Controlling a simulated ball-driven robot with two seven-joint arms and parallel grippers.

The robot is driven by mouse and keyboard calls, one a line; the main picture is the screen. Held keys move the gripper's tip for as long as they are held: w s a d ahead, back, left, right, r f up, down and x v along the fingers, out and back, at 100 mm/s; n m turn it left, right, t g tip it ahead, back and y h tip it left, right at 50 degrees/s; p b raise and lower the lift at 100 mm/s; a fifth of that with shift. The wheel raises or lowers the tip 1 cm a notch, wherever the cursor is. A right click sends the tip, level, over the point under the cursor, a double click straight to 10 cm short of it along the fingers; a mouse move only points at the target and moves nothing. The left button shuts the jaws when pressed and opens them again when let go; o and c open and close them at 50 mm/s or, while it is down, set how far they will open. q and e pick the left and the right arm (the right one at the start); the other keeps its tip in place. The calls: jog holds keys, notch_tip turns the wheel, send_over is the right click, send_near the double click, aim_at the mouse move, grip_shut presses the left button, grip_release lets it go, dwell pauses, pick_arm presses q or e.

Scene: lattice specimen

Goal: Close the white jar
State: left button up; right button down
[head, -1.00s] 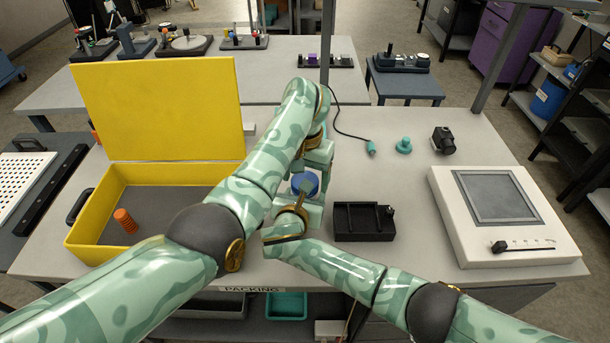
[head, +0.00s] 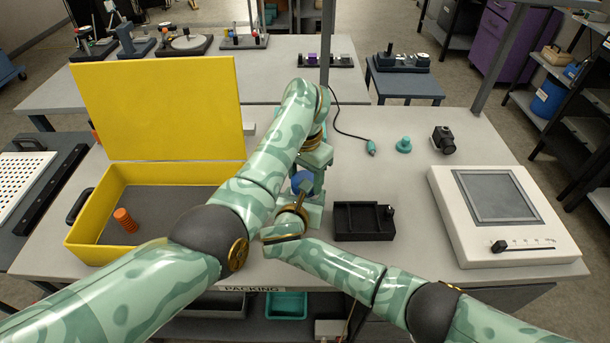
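A round blue thing (head: 304,182), which looks like a lid, shows between my two grippers near the middle of the table. No white jar body can be made out; my grippers and arms cover the spot beneath the blue thing. My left gripper (head: 313,168) comes from above and behind, close over the blue thing and covering its far part. My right gripper (head: 306,205) is low at its near side. The fingertips of both are largely hidden, so whether either is open or shut does not show.
A black divided tray (head: 363,237) stands just right of the grippers. An open yellow box (head: 92,222) with an orange ribbed piece (head: 125,220) inside is at left. A white panel device (head: 545,250) is at right. The table between tray and teal knob (head: 404,145) is clear.

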pick_arm(q)
jog(key=o, duration=1.1)
